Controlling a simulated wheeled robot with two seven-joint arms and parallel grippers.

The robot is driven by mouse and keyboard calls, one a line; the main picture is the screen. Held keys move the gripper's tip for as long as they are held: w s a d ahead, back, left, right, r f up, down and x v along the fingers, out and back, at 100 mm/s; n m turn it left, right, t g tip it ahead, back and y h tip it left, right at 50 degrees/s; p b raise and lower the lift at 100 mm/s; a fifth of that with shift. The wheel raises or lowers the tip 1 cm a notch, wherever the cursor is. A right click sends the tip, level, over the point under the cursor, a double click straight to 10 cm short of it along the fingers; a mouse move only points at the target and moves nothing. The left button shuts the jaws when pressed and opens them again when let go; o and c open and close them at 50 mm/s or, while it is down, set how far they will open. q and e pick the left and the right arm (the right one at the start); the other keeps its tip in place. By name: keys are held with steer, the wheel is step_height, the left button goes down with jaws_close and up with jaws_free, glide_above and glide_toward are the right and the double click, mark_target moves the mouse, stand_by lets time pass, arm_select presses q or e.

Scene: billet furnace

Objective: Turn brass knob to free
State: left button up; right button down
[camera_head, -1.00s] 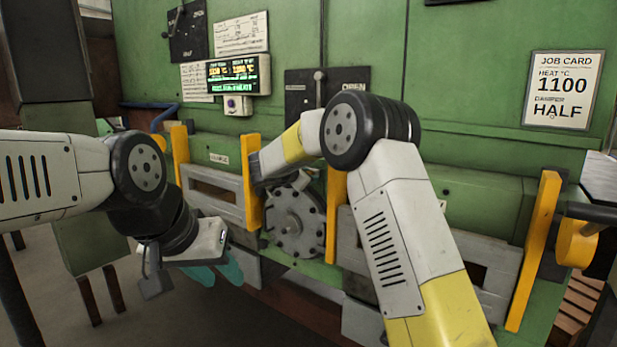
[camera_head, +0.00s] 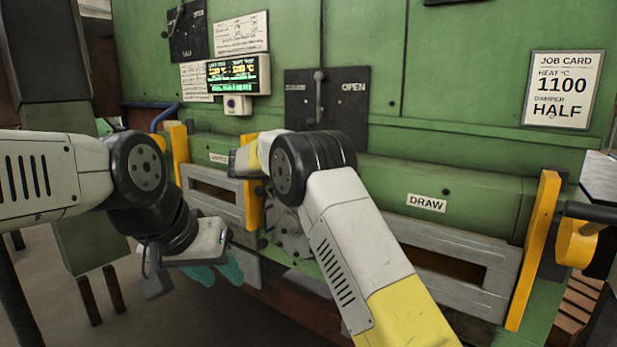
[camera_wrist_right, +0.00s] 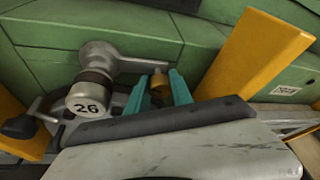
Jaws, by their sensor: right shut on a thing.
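The brass knob (camera_wrist_right: 160,88) shows small in the right wrist view, between the two teal fingers of my right gripper (camera_wrist_right: 160,92), which is shut on it. A grey lever arm (camera_wrist_right: 135,65) ends just above the knob. In the head view my right forearm hides the knob and the right gripper. My left gripper (camera_head: 216,273) hangs low at the left with its teal fingers apart, empty and clear of the furnace front.
A grey cylinder marked 26 (camera_wrist_right: 87,103) stands left of the right gripper. Yellow posts (camera_wrist_right: 250,55) flank the spot. A round grey plate (camera_head: 287,232) is partly behind my right arm.

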steer(key=n+h, duration=0.1)
steer(key=n, duration=0.2)
steer(key=shift+n+h, duration=0.3)
steer(key=shift+h, duration=0.1)
stand_by(0.5)
steer(key=c, duration=1.1)
jaws_free()
steer(key=shift+c, duration=0.2)
steer(key=v, duration=0.8)
steer(key=shift+w, duration=0.15)
